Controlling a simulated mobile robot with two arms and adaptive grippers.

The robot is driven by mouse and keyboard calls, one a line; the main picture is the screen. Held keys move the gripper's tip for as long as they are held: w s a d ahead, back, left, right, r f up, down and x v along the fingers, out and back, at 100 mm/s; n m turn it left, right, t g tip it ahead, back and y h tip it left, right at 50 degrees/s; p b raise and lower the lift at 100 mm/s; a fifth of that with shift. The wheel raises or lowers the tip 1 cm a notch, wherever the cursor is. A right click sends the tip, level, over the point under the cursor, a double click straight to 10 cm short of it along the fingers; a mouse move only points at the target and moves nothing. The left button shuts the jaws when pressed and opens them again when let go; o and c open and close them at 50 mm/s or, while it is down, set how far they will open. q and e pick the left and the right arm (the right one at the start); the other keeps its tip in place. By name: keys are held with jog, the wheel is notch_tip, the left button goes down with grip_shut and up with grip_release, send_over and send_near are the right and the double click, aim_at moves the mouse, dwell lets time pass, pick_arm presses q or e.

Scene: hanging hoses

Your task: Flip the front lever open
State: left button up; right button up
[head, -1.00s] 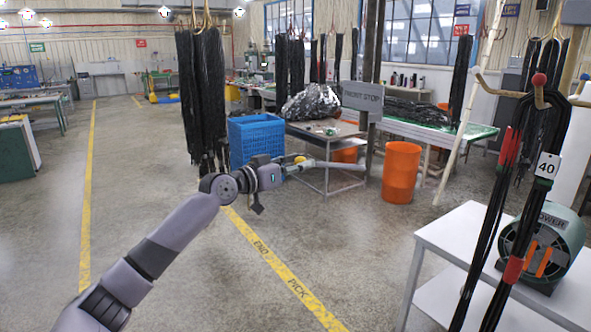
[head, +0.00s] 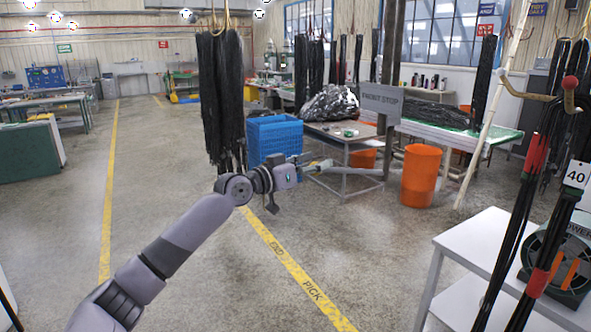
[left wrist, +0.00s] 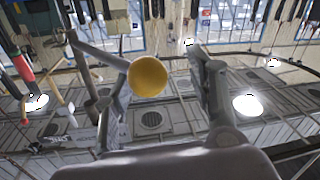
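The front lever (head: 358,170) is a grey bar on a post under a grey "FRONT STOP" sign (head: 381,102). It reaches left, roughly level, toward my left gripper (head: 312,164). In the left wrist view, its round yellow knob (left wrist: 147,77) shows between the two spread fingers, closer to the left finger, with a gap to the right one. Whether the knob touches the left finger I cannot tell. The left gripper is open. In the head view the knob is hard to make out at the fingers. My right gripper is not in view.
A blue crate (head: 274,137) and a table (head: 345,148) stand behind the lever. An orange bin (head: 420,175) is right of the post. Black hoses (head: 222,95) hang behind my left arm. A white table (head: 480,235) and more hoses are at right. The left floor is clear.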

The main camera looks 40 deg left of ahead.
pick_arm(q)
jog(key=v, duration=1.1)
jog(key=shift+a, duration=0.15)
dwell(0.3)
